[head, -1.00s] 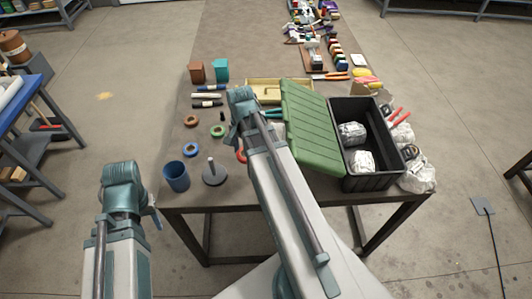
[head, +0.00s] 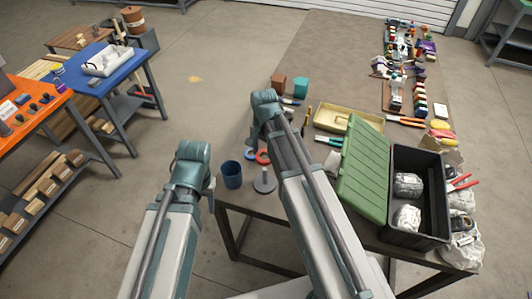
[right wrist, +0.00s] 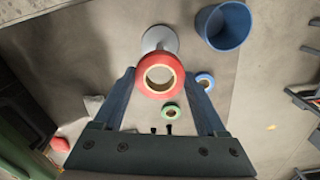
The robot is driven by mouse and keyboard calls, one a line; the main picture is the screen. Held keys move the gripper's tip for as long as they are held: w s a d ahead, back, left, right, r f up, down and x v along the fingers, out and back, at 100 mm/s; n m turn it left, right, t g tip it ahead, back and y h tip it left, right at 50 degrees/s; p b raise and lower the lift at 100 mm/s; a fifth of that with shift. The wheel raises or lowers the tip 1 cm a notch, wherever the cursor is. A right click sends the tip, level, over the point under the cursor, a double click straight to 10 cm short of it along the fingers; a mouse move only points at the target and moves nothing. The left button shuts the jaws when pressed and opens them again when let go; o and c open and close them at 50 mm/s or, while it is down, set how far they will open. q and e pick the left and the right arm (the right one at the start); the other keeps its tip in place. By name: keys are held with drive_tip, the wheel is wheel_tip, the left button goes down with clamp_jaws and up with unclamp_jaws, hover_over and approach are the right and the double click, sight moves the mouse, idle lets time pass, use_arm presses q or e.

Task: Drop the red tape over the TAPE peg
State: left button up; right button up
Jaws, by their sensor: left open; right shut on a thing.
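The red tape (right wrist: 142,78) is a ring held flat at the fingertips of my right gripper (right wrist: 158,74), which is shut on it. The peg (right wrist: 160,38), a grey post on a round base, is just beyond the tape in the right wrist view; the tape partly covers it there. In the head view the red tape (head: 263,156) appears just behind the peg base (head: 264,183), apart from it. I cannot read a TAPE label. My left gripper (head: 211,194) is open and empty, mostly hidden by its arm, off the table's left side.
A blue cup (head: 232,174) stands left of the peg. A blue tape (right wrist: 205,81) and a green tape (right wrist: 170,110) lie on the table nearby. A green lid (head: 362,165) and black crate (head: 420,205) are to the right.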

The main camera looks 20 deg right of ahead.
sight(265, 169)
drive_tip(key=shift+f+b, duration=2)
drive_tip(key=shift+f, duration=0.25)
drive_tip(key=shift+f+b, duration=0.35)
drive_tip(key=shift+b, duration=0.05)
drive_tip(key=o, duration=1.1)
drive_tip(key=shift+r, duration=0.1)
wheel_tip(265, 169, up, 14)
drive_tip(key=p, duration=1.4)
drive_tip(key=shift+f, duration=0.2)
